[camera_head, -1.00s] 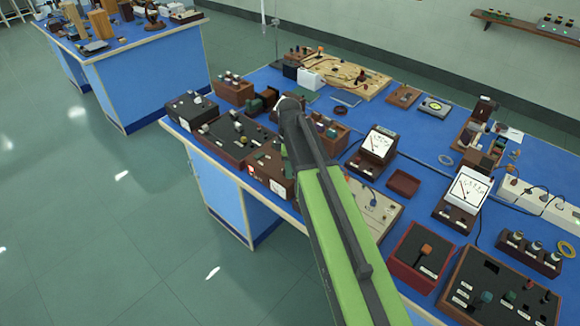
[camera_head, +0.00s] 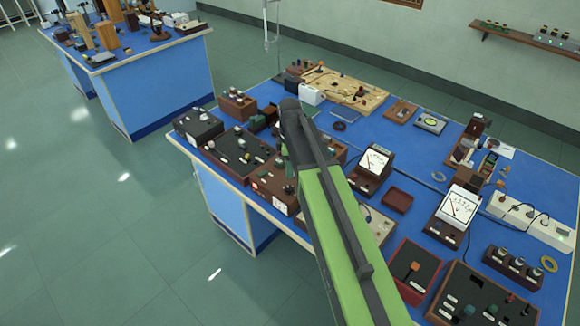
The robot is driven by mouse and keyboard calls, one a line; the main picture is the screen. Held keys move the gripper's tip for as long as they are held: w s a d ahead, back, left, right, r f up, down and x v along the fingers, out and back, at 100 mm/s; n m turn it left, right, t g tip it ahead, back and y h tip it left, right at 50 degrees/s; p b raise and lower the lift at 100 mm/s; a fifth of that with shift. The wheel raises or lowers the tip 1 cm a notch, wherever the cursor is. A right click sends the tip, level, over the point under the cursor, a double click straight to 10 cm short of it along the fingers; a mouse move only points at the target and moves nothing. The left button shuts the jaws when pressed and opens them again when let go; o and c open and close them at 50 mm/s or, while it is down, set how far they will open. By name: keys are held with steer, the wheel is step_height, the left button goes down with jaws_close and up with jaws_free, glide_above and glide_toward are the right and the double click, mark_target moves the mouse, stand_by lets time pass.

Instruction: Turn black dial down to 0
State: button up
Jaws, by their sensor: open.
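Several dark instrument boxes carry knobs, and I cannot tell which one is the black dial. A long dark panel (camera_head: 232,158) with several small knobs lies left of my arm. A smaller black box (camera_head: 197,126) stands at its left end. A brown box (camera_head: 268,186) with labels sits at the bench's front edge, beside my arm's end. My gripper (camera_head: 288,168) hangs below the end of my green and black arm, close to this brown box. It is mostly hidden by the arm, and I see nothing held in it. Dial markings are too small to read.
The blue bench (camera_head: 425,160) is crowded. Two white-faced meters (camera_head: 374,160) (camera_head: 460,206) and a red-brown tray (camera_head: 397,201) lie right of my arm. A dark knob box (camera_head: 480,296) is at the lower right. Another bench (camera_head: 160,85) stands at upper left. The floor (camera_head: 95,220) is clear.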

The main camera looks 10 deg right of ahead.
step_height(320, 180, up, 7)
steer(key=p, duration=0.5)
steer(key=s+f+m+b, duration=1.1)
steer(key=s+m, duration=0.4)
steer(key=shift+s+a+f, duration=0.15)
steer(key=shift+f, duration=0.25)
